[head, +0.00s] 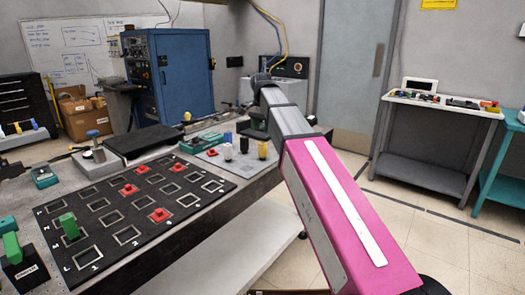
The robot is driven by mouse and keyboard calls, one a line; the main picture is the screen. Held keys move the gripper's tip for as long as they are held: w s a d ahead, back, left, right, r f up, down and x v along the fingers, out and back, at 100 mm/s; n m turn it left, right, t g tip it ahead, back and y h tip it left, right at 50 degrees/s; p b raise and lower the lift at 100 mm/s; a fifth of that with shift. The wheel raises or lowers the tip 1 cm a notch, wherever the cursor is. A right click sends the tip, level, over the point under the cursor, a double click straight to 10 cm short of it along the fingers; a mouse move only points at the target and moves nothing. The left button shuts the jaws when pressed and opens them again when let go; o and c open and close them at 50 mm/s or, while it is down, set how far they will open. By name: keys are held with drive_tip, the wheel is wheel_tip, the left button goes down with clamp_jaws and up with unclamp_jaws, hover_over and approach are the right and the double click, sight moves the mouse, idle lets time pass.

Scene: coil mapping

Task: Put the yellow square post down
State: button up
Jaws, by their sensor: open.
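A yellow post (262,149) stands upright at the right end of a light grey board (210,156) on the workbench; its shape is too small to tell for certain. My gripper (258,136) is just above and behind it at the far end of my arm. The gripper is dark and small here and is open. I cannot tell whether its fingers touch the post or stand around it. A white post (244,145), a black post (228,152) and a blue post (228,137) stand to its left.
A black board (110,232) with square outlines holds several red pieces (160,214) and a green block (69,226). A dark slab (140,143) lies behind it. A blue cabinet (180,75) stands behind the bench. A side table (440,104) stands at right, with open floor between.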

sight(262, 150)
drive_tip(key=f, duration=1)
drive_tip(key=shift+s+d, duration=0.1)
drive_tip(key=shift+s, duration=0.15)
clamp_jaws()
drive_tip(key=shift+r, duration=0.15)
